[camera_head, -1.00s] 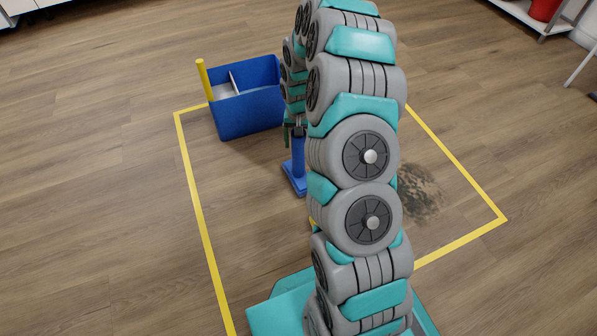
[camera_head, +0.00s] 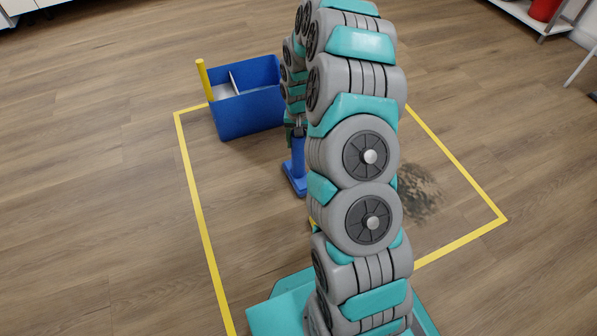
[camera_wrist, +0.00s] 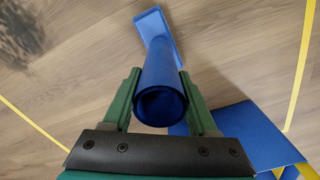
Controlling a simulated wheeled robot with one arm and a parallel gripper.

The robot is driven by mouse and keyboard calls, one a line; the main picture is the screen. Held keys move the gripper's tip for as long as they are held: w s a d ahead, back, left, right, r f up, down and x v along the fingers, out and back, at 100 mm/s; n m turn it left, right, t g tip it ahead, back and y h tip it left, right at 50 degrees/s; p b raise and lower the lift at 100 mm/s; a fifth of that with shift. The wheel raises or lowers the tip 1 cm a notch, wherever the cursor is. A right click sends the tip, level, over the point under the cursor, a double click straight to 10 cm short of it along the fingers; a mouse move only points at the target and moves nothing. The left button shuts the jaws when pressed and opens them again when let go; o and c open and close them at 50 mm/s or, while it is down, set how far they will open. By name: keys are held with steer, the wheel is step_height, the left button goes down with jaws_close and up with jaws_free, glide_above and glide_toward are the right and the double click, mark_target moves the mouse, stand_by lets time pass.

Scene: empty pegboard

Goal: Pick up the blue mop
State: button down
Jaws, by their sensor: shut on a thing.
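The blue mop (camera_head: 298,171) stands on the wood floor inside the yellow-taped area, with a tube-like upright handle and a flat blue base. My arm hides part of it in the head view. In the wrist view its handle (camera_wrist: 162,85) is seen from above as an open round tube, its base (camera_wrist: 158,30) at the top of the picture. My gripper (camera_wrist: 160,88) has its two green fingers on either side of the handle, shut on it. In the head view the gripper is mostly hidden behind my arm.
A blue bucket (camera_head: 250,112) with a yellow upright handle (camera_head: 203,80) stands at the taped area's back left corner, close beyond the mop. A dark dirty patch (camera_head: 420,193) lies on the floor to the right. Yellow tape (camera_head: 194,190) borders the area; the floor on the left is clear.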

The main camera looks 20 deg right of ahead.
steer(key=shift+r, duration=0.1)
steer(key=shift+r, duration=0.5)
steer(key=r, duration=0.2)
steer(key=shift+s+a+r+p, duration=0.2)
steer(key=shift+r+p, duration=0.1)
steer(key=shift+p, duration=0.05)
steer(key=s+a+r+p, duration=0.1)
steer(key=s+a, duration=0.9)
steer(key=s, duration=0.1)
steer(key=shift+s, duration=0.35)
steer(key=shift+a+r, duration=0.1)
